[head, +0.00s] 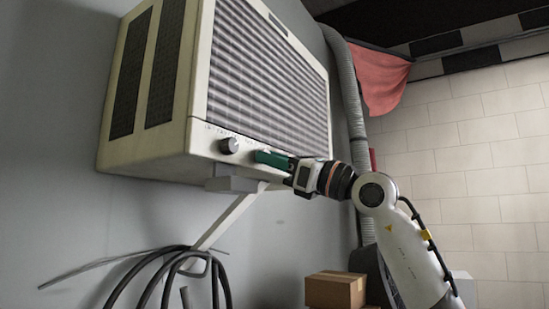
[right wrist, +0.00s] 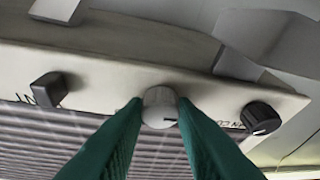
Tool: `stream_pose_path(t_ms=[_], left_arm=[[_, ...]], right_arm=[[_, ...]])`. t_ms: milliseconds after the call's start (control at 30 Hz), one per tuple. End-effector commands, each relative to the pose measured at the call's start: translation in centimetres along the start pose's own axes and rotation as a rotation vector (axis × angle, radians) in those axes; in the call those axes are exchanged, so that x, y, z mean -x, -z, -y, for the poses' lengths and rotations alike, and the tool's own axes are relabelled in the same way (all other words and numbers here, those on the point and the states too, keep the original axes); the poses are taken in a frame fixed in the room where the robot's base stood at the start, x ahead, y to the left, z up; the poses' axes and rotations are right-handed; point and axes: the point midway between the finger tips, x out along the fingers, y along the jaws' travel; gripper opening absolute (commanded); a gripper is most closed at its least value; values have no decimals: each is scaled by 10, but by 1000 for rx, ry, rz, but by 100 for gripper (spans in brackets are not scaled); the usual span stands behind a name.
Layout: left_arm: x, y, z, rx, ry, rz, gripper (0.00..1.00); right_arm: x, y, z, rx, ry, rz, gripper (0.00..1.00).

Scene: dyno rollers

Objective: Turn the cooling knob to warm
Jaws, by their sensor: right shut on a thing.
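The cooling unit (head: 190,133) is a cream box with a slatted grille, mounted high on the wall. My right gripper (head: 257,157) has green fingers and reaches its lower front strip from the right. In the right wrist view its fingers are shut on the round, light grey middle knob (right wrist: 160,108), one on each side. That knob is hidden by the fingers in the head view. A dark round knob (right wrist: 262,117) and a dark block-shaped knob (right wrist: 49,90) sit on either side, clear of the fingers. The lettering is partly covered, so I cannot read which knob is for cooling.
A support bracket (head: 228,220) stands under the unit. Black cables (head: 165,268) hang below it. A grey duct hose (head: 350,100) runs down to its right, beside a red cloth (head: 382,80). A cardboard box (head: 335,290) is at the bottom. Air before the grille is free.

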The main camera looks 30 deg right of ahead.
Motion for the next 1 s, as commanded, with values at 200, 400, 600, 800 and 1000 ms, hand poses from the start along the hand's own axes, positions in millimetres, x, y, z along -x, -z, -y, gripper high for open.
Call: stream_pose_path(t_ms=[200, 400, 600, 800, 1000], left_arm=[[0, 0, 0, 0, 0, 0, 46], [0, 0, 0, 0, 0, 0, 46], [-1, 1, 0, 0, 0, -1, 46], [-15, 2, 0, 0, 0, -2, 46], [-38, 5, 0, 0, 0, -2, 46]], right_arm=[[0, 0, 0, 1, 0, 1, 26], [0, 0, 0, 1, 0, 1, 46], [1, 0, 0, 1, -1, 0, 46], [22, -4, 0, 2, -2, 0, 46], [66, -5, 0, 3, -4, -1, 46]])
